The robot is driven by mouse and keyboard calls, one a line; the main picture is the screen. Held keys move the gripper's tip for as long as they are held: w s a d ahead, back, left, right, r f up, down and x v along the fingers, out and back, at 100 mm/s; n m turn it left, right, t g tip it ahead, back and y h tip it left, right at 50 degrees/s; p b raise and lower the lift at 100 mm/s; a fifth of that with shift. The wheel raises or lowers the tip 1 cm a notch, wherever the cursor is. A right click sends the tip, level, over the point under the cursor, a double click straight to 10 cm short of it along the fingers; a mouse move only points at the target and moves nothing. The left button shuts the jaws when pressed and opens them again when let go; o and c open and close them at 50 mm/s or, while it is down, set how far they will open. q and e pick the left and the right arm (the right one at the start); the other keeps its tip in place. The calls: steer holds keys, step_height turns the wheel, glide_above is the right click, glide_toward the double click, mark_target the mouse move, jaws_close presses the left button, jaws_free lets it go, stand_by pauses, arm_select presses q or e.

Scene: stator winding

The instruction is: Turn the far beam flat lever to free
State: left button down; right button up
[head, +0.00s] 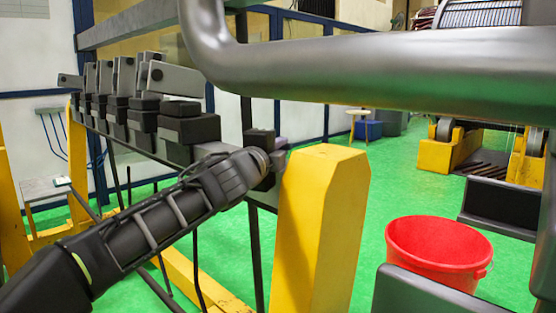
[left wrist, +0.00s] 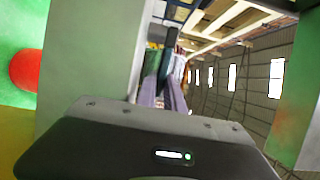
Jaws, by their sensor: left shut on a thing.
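A dark beam (head: 150,150) runs away to the left from behind a yellow post. Several dark clamp blocks (head: 187,127) with flat grey levers (head: 176,78) stand along it. My left arm reaches in from the lower left, and its gripper (head: 274,160) is at the near end of the beam, beside a dark block (head: 259,139) and the post. In the left wrist view the purplish fingers (left wrist: 164,92) are closed around a dark upright piece (left wrist: 170,42), which looks like a lever. Its lower part and the exact contact are hidden. My right gripper is not in view.
The yellow post (head: 322,220) stands right beside my left gripper. A red bucket (head: 438,258) is on the green floor at the right. A thick grey tube (head: 390,72) crosses the upper right close to the camera. Yellow machinery (head: 450,155) stands behind.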

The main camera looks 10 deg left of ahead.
arm_select(q)
steer(key=c, duration=1.7)
jaws_free()
steer(key=shift+s, duration=0.1)
steer(key=shift+s+a+b, duration=0.15)
steer(key=shift+s+a, duration=0.1)
steer(key=shift+s, duration=1)
steer(key=shift+s+a+b, duration=0.1)
steer(key=shift+s+a, duration=0.2)
steer(key=shift+s, duration=0.9)
steer(key=shift+s+a+b, duration=0.15)
steer(key=shift+s+a, duration=0.1)
steer(key=shift+s, duration=1)
steer(key=shift+c, duration=0.4)
